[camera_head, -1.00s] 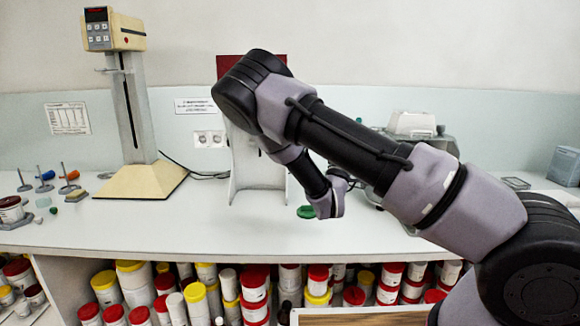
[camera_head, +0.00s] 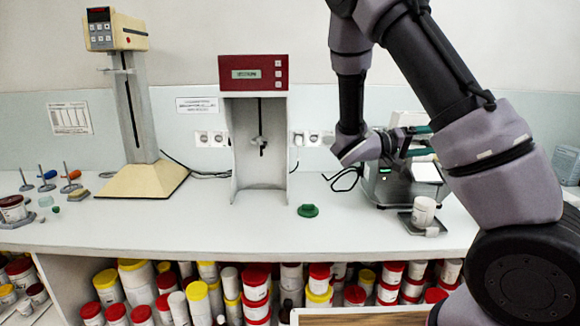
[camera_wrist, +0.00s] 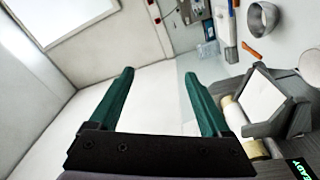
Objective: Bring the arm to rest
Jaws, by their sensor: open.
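My gripper (camera_head: 424,140) has green fingers and is raised above the right part of the bench, in front of a grey device with a screen (camera_head: 390,186). In the wrist view my gripper (camera_wrist: 159,75) has its two green fingers well apart, with nothing between them. My arm reaches in from the right, with its elbow up at the top of the head view and the forearm hanging down. Part of the device behind is hidden by my wrist.
A white jar (camera_head: 424,211) stands on a small plate at the device's front right. A green lid (camera_head: 308,210) lies on the bench. A red-topped machine (camera_head: 254,75) and a stirrer stand (camera_head: 143,178) stand left. The bench centre-left is clear.

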